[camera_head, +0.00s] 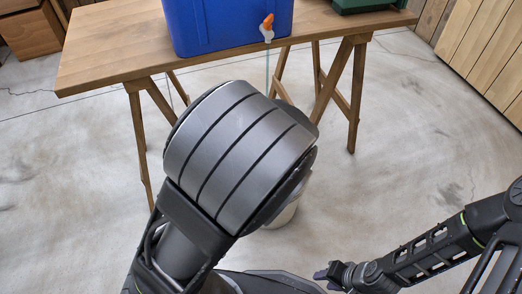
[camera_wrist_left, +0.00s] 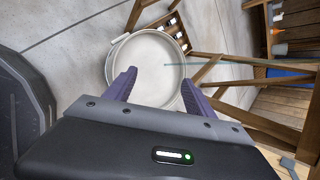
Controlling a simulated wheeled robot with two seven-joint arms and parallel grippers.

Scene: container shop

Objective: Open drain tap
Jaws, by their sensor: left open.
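The drain tap (camera_head: 266,34) sticks out of the front of a blue container (camera_head: 215,28) on the table. It has a white body and an orange handle (camera_head: 268,20) tilted upward. A thin pale stream runs down below it. The stream also shows in the left wrist view (camera_wrist_left: 230,66), reaching a white round bucket (camera_wrist_left: 147,62). My left gripper (camera_wrist_left: 160,84) is open and empty, its purple fingers apart with the bucket beyond them. My forearm hides it in the head view. My right gripper (camera_head: 325,273) is low at the right, away from the tap; its jaws are too small to read.
The wooden trestle table (camera_head: 115,65) stands ahead. A green object (camera_head: 362,5) sits on its right end. The bucket (camera_head: 288,214) is mostly hidden behind my left arm. Bottles with orange tops (camera_wrist_left: 281,48) stand on shelving. The floor right of the table is clear.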

